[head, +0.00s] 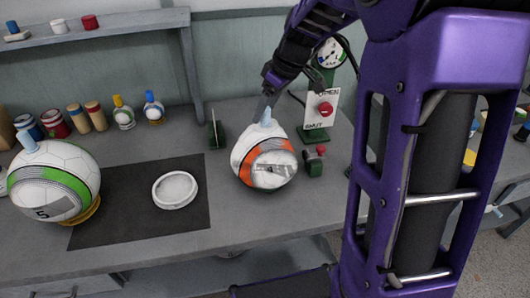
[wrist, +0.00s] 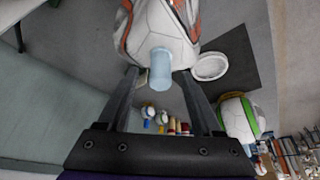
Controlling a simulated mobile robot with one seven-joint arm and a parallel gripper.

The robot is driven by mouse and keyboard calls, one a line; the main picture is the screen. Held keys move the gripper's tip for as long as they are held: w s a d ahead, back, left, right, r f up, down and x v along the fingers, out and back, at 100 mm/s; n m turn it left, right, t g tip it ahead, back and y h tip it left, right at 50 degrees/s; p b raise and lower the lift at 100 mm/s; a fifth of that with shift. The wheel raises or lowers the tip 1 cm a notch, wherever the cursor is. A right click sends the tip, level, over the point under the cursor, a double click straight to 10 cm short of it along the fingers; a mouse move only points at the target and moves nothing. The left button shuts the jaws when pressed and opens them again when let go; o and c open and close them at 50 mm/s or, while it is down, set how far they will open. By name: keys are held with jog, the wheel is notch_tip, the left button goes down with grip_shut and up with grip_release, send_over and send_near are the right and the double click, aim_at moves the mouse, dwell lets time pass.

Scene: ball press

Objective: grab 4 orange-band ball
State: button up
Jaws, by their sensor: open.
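The orange-band ball (head: 264,163) is white with an orange and grey band and a light-blue knob (head: 266,117) on top. A label shows on the band, but I cannot read it clearly. My gripper (head: 263,108) is right at the knob. In the wrist view the ball (wrist: 160,28) fills the top middle, and the knob (wrist: 161,72) stands between the two open fingers of my gripper (wrist: 158,80). I cannot tell whether either finger touches the knob. The ball's far side is hidden.
A green-band ball (head: 53,183) sits on an orange ring at left. A white ring (head: 175,190) lies on a dark mat (head: 120,225). A gauge stand (head: 318,115) with a red button is right behind the ball. A small red-topped device (head: 314,163) stands just right of it.

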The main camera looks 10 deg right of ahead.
jog(key=shift+w+a+f, duration=0.1)
jog(key=shift+f, duration=0.25)
jog(key=shift+c, duration=0.4)
grip_shut()
jog(key=shift+r, duration=0.1)
dwell(0.8)
